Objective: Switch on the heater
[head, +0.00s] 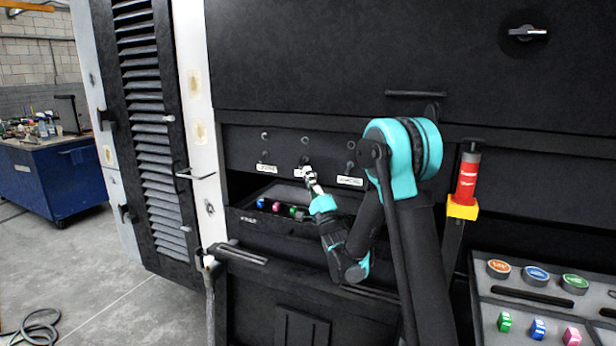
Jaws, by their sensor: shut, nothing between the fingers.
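A black panel (235,150) holds several small toggle-like switches in two rows above white labels. The left switch (264,155), the middle switch (304,159) and the right switch (350,165) sit in the lower row. The left label (267,169) and the right label (350,181) are too small to read, so I cannot tell which switch belongs to the heater. My gripper (307,171) is shut and empty at the panel, just below the middle switch, and covers most of its label. I cannot tell whether it touches the switch.
An open drawer (246,218) with several coloured pieces lies just below the panel. A red and yellow post (466,185) stands at the right. A grey tray (488,318) with coloured discs and blocks is at lower right.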

